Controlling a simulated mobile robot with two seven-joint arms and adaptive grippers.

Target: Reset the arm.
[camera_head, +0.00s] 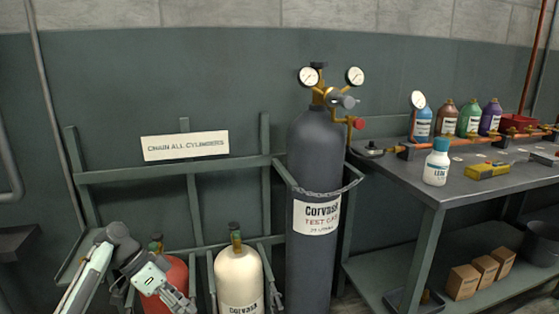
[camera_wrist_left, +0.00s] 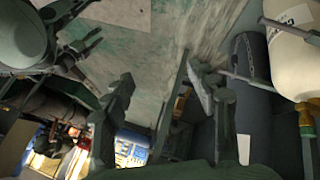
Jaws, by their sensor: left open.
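My left arm (camera_head: 121,248) comes in at the lower left of the head view, in front of the cylinder rack. My left gripper (camera_head: 180,302) is low, in front of the red cylinder (camera_head: 174,275), which it partly hides; I cannot tell whether they touch. In the left wrist view the fingers of my left gripper (camera_wrist_left: 163,108) stand wide apart with nothing between them. The cream cylinder (camera_head: 239,279) stands just right of the gripper. My right gripper is not seen in the head view.
The tall dark grey cylinder (camera_head: 315,166) with two gauges stands chained in the green rack (camera_head: 122,175). On the right, a workbench (camera_head: 420,187) holds several bottles, a white bottle (camera_head: 436,164) and a yellow box (camera_head: 487,170). Cardboard boxes (camera_head: 463,281) sit on its lower shelf.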

